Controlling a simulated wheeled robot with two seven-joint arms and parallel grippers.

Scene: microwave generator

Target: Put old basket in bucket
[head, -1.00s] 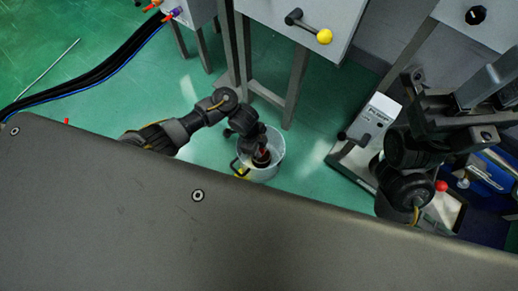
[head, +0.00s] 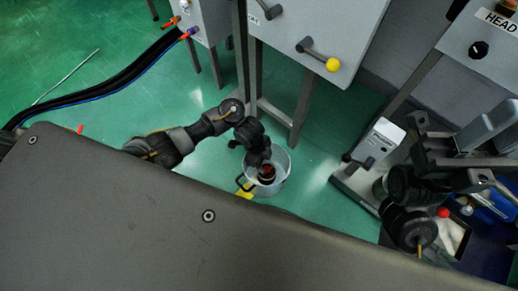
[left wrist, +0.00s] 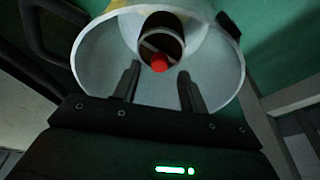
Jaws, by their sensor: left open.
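A pale grey-white bucket (head: 283,178) with a dark handle stands on the green floor. The left wrist view looks into this bucket (left wrist: 92,64). A dark brown, round, open-topped object, apparently the old basket (left wrist: 174,45), is inside it, with a red knob towards me. In the head view the basket (head: 267,173) is partly hidden by my arm. My left gripper (left wrist: 158,88) is open, its fingers apart over the bucket and the basket beyond their tips. My right arm is at the right of the head view; its fingers cannot be made out clearly.
A grey cabinet with a yellow-knobbed lever (head: 332,64) stands on legs behind the bucket. A grey box on a stand (head: 379,141) is to the right. Black hoses (head: 110,88) run at the left. Green floor around the bucket is mostly clear.

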